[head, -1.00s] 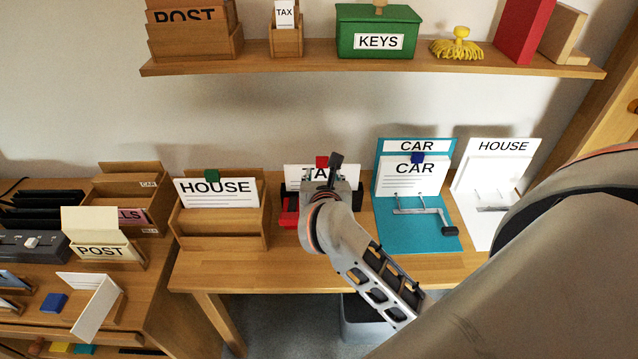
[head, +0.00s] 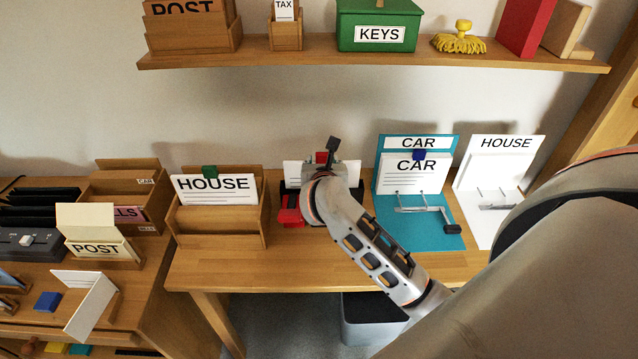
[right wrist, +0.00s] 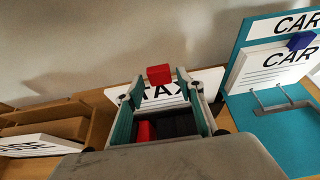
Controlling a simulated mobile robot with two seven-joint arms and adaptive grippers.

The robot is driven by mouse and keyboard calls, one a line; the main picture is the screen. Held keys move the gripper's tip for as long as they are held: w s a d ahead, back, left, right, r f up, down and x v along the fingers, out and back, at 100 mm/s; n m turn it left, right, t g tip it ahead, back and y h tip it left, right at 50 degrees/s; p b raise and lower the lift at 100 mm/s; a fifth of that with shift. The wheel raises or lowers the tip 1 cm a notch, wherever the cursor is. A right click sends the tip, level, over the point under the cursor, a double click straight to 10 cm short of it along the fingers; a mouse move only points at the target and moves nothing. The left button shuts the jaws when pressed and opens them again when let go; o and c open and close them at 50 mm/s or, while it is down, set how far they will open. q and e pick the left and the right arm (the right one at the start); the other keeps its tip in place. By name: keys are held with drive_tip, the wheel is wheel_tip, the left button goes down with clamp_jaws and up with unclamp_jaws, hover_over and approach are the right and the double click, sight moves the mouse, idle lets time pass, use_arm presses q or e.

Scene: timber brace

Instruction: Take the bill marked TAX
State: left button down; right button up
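The white bill marked TAX (right wrist: 168,92) stands on the table with a red block (right wrist: 159,74) at its top edge. My left gripper is not in view.
A HOUSE bill (head: 216,190) stands in a wooden tray at left. A teal CAR stand (head: 430,232) and a white HOUSE stand (head: 505,145) are at right. A shelf (head: 370,62) above holds a small TAX box (head: 286,37) and the green KEYS box (head: 377,18).

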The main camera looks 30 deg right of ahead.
clamp_jaws()
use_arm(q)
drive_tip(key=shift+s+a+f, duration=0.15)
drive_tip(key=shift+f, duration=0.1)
use_arm(e)
drive_tip(key=shift+r, duration=0.15)
drive_tip(key=shift+r, duration=0.1)
